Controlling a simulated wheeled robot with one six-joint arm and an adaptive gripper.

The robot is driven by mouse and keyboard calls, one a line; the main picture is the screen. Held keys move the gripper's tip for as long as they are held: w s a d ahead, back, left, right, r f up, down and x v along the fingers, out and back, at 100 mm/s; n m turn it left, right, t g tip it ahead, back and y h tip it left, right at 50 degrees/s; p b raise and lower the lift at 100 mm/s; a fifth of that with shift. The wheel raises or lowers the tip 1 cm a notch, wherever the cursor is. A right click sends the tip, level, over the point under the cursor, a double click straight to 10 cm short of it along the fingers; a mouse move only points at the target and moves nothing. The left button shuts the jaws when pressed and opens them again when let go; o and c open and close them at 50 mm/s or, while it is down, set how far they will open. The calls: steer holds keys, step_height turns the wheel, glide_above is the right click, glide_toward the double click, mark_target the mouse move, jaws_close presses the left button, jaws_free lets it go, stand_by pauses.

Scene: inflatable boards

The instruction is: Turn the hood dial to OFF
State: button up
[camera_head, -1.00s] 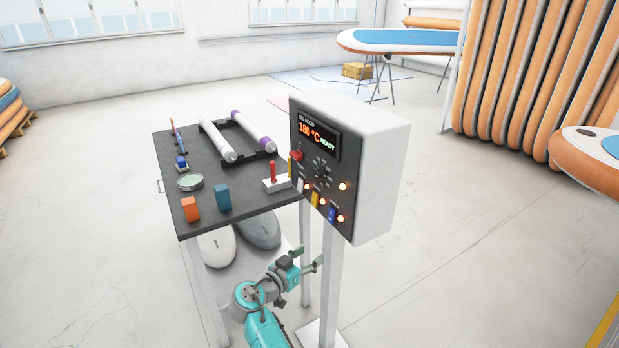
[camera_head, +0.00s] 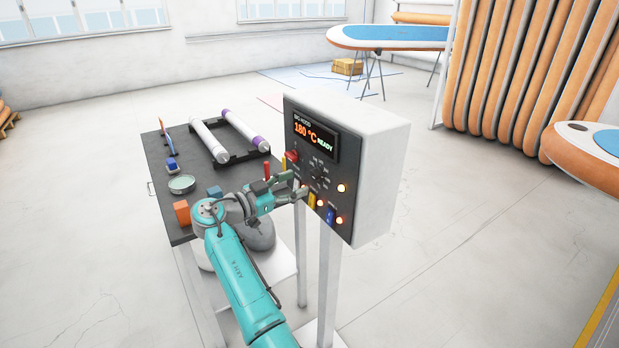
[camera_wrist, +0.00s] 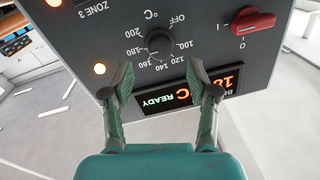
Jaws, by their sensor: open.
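The hood dial (camera_wrist: 160,42) is a round black knob on the dark front panel of the control box, with OFF and temperature marks around it. It also shows in the head view (camera_head: 319,173), below the display (camera_head: 314,136), which reads 180 °C READY. In the wrist view the panel appears upside down, with OFF at the dial's upper right. My gripper (camera_wrist: 160,78) is open and empty. Its two fingers point toward the panel, one to each side below the dial in that view. The head view shows my gripper (camera_head: 297,188) close to the panel's left side, beside the dial.
A red rotary switch (camera_wrist: 253,20) is near the dial. Lit lamps and coloured switches, including a blue one (camera_head: 331,215), sit lower on the panel. A dark table (camera_head: 153,148) with rollers, blocks and a round dish stands left of the box (camera_head: 384,160).

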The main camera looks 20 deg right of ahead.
mark_target(312, 176)
steer(key=shift+x, duration=2.85)
jaws_close()
